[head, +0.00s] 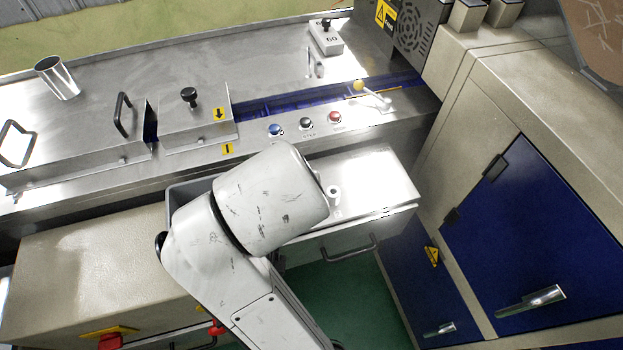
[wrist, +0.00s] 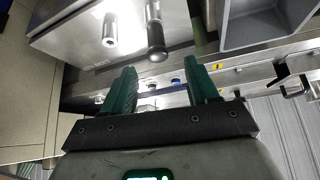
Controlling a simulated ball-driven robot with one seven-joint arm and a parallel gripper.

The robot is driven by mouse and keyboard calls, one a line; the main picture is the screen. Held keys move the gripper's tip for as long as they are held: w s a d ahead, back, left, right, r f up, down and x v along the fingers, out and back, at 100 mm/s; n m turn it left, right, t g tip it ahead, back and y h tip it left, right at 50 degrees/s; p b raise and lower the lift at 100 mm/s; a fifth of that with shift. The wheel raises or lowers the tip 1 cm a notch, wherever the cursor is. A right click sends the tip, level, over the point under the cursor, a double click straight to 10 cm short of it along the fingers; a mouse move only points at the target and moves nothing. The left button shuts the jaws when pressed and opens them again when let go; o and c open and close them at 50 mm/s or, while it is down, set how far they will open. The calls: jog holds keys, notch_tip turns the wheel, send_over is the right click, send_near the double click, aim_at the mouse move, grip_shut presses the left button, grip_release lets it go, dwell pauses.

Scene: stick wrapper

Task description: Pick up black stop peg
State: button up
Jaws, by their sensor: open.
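In the wrist view, the black stop peg (wrist: 156,42) stands on a bright steel surface, its dark rounded end toward me. A pale silver peg (wrist: 109,28) is to its left. My gripper (wrist: 165,78) is open, with two green fingers spread wide and nothing between them. The black peg's end appears above the gap between the fingertips, apart from both. In the head view, my pale arm covers the gripper and the black peg; only the pale peg (head: 334,191) shows on the steel box top.
A grey bin (wrist: 232,30) is beside the steel top, close to the right finger in the wrist view. The machine's steel deck (head: 262,65) has a black-knobbed cover (head: 200,125), push buttons (head: 306,123) and a yellow-knobbed lever (head: 360,86). Blue-doored cabinets (head: 535,235) stand at right.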

jog(key=shift+d+p+x, duration=0.2)
jog(key=shift+p+x, duration=0.15)
jog(key=shift+x, duration=4.2)
jog(key=shift+s+d+f, duration=0.1)
jog(key=shift+s, duration=0.1)
jog(key=c, duration=1)
